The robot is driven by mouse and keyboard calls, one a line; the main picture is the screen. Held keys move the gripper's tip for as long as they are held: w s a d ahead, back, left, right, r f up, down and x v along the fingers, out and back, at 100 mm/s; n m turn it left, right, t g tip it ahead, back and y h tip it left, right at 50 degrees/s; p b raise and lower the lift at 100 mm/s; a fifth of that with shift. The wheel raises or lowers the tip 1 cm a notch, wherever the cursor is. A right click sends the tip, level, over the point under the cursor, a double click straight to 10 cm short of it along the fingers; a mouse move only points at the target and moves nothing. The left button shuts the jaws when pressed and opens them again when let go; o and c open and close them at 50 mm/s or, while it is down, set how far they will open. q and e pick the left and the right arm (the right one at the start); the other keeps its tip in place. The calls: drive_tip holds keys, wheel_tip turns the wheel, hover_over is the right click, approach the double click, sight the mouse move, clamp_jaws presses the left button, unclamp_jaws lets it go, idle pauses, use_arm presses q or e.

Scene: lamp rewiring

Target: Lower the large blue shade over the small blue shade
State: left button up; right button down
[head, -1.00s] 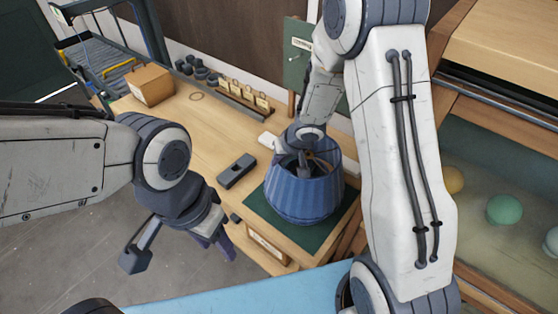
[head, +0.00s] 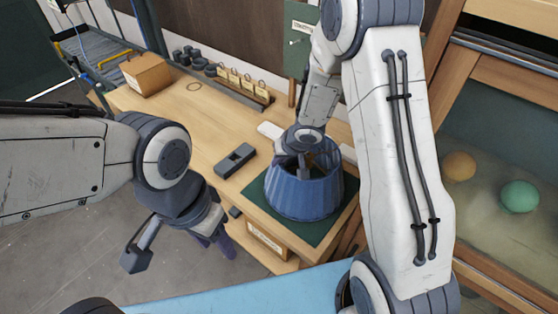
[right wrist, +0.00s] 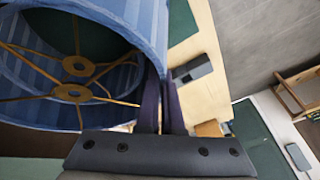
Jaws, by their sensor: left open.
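The large blue shade (head: 304,196) is a ribbed, open-topped cone over the green mat (head: 262,206) on the bench. I cannot tell whether its lower rim touches the mat. My right gripper (right wrist: 163,95) is shut on the shade's wall at the rim; in the head view its arm reaches down to the shade top. The right wrist view looks into the shade (right wrist: 150,20), where two brass ring-and-spoke fittings (right wrist: 78,66) show, one beyond the other. The small blue shade cannot be told apart for certain. My left gripper (head: 218,238) is open and empty, left of the bench's front.
A dark grey block (head: 234,161) lies left of the mat. A wooden box (head: 147,75), dark knobs and a rack of tags (head: 240,88) stand at the back. A cabinet with coloured balls (head: 519,197) is at the right.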

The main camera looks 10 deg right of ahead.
drive_tip(key=c, duration=1)
unclamp_jaws()
drive_tip(key=shift+r, duration=0.1)
drive_tip(key=p+v, duration=0.6)
drive_tip(key=v, duration=0.4)
drive_tip(key=shift+s+r, duration=0.1)
drive_tip(key=shift+r, duration=0.05)
